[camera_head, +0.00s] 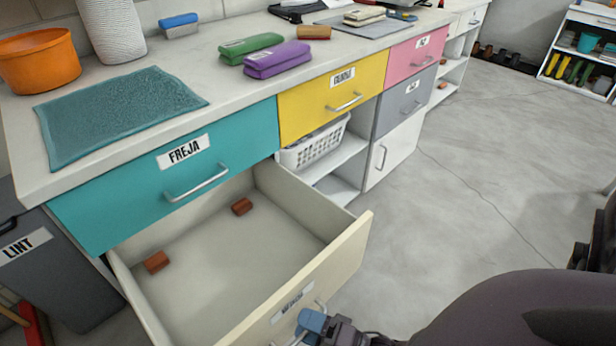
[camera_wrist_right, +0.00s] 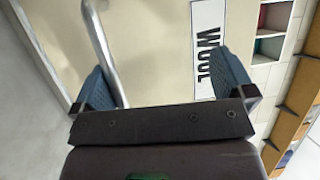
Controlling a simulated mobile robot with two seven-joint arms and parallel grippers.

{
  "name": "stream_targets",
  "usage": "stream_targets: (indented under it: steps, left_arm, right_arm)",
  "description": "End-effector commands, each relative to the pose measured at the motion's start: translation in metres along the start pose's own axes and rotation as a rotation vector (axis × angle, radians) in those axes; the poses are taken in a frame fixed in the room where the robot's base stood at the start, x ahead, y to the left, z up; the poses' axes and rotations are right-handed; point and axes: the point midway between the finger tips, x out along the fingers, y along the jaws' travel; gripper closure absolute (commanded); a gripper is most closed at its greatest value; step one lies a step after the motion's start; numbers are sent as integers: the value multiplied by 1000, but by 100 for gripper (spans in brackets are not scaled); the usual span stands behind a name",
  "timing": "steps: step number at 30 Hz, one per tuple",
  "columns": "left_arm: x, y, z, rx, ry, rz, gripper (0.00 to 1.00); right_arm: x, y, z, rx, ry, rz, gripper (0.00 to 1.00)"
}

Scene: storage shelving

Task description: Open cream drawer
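The cream drawer (camera_head: 352,240) is pulled well out below the teal drawer, with its inside showing. Two small red-brown blocks lie in it, one (camera_head: 156,262) on the left and one (camera_head: 242,206) at the back. Its front shows in the right wrist view (camera_wrist_right: 160,40) with a label reading "WOOL" and a metal bar handle (camera_wrist_right: 103,45). My right gripper (camera_head: 312,322) is at the drawer front by the handle. In the wrist view the right gripper (camera_wrist_right: 163,88) has its blue fingers wide apart, with the handle close by the left-hand finger. My left gripper is not in view.
Above is a closed teal drawer (camera_head: 235,142) labelled FREJA, beside a closed yellow drawer (camera_head: 330,98). A white basket (camera_head: 315,145) sits on a shelf to the right. A grey bin (camera_head: 60,275) stands at left.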

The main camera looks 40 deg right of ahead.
Motion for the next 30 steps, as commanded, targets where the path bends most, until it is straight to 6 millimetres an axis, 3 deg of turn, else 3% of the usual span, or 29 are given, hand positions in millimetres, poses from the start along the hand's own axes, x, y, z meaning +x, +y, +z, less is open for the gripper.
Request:
stream_targets:
  steps: [1,15,21,22,23,24,30]
  left_arm:
    - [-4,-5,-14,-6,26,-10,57]
    - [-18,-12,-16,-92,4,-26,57]
    - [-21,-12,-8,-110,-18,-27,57]
    - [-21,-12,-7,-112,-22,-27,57]
    - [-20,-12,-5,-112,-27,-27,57]
    - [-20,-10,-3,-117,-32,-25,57]
    - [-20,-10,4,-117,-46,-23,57]
  right_arm:
    - [22,-45,-11,-31,5,-95,19]
    - [33,-144,-19,-46,3,-106,18]
    - [35,-166,-20,-45,2,-103,19]
    - [36,-168,-19,-44,2,-102,33]
    - [36,-169,-20,-43,2,-102,58]
    - [36,-170,-19,-40,2,-99,63]
    - [31,-160,-16,-27,2,-76,63]
